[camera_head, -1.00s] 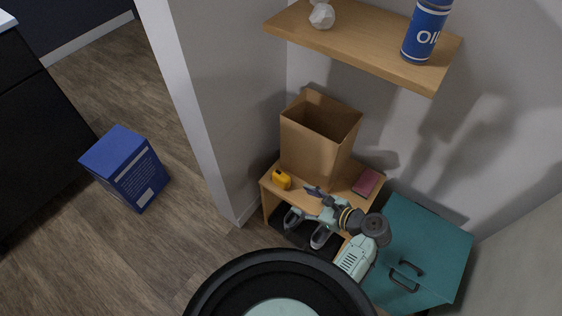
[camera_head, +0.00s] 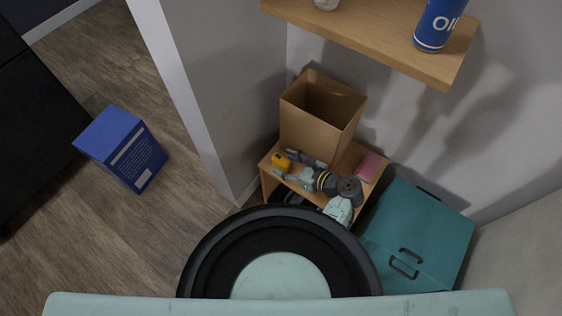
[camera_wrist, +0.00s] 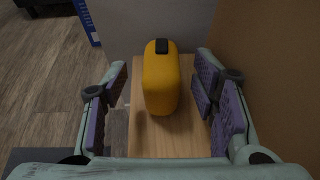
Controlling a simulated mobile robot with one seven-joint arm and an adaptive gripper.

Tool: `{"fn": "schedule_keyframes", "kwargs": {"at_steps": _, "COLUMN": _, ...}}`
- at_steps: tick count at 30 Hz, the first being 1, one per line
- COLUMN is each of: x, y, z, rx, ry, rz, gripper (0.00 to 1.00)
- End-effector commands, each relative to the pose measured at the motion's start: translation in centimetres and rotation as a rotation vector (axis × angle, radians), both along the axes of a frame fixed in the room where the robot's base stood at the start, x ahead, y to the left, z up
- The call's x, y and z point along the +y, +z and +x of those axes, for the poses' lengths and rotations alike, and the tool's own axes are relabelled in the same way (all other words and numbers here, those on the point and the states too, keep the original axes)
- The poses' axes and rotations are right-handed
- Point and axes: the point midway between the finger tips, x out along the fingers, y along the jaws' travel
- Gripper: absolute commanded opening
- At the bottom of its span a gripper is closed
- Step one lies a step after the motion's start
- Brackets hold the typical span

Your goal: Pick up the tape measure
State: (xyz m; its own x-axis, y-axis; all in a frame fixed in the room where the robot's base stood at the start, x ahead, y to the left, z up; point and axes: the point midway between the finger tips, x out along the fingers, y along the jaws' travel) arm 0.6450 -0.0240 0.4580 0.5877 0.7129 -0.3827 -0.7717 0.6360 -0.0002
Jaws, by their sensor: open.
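The yellow tape measure (camera_head: 281,162) with a black top piece stands on a small wooden shelf unit, in front of a brown paper bag. In the wrist view the tape measure (camera_wrist: 161,80) is between the two finger pads, with a visible gap on each side. My gripper (camera_wrist: 158,98) is open, its purple pads spread left and right of the tape measure. In the head view my gripper (camera_head: 290,167) is at the tape measure, one finger close to the bag and the other nearer the front edge.
The open paper bag (camera_head: 318,125) stands just behind my gripper. A dark pink block (camera_head: 371,165) lies at the shelf's right end. A teal chest (camera_head: 420,235) stands to the right. A wall shelf (camera_head: 365,30) with a blue oil can (camera_head: 437,22) hangs above. A blue box (camera_head: 122,150) stands on the floor.

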Motion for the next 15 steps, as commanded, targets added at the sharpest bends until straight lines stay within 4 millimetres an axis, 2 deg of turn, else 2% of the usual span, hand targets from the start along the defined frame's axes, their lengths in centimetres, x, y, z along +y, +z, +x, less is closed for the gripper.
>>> {"fn": "schedule_keyframes", "kwargs": {"at_steps": 6, "x": 1.8, "y": -0.9, "z": 1.6, "rx": 0.001, "ry": 0.001, "rz": -0.001, "gripper": 0.53}}
{"fn": "schedule_keyframes", "kwargs": {"at_steps": 13, "x": 1.9, "y": -1.0, "z": 1.7, "rx": -0.001, "ry": 0.0, "rz": -0.001, "gripper": 0.53}}
{"fn": "schedule_keyframes", "kwargs": {"at_steps": 15, "x": 1.9, "y": -1.0, "z": 1.7, "rx": 0.0, "ry": 0.0, "rz": 0.0, "gripper": 0.5}}
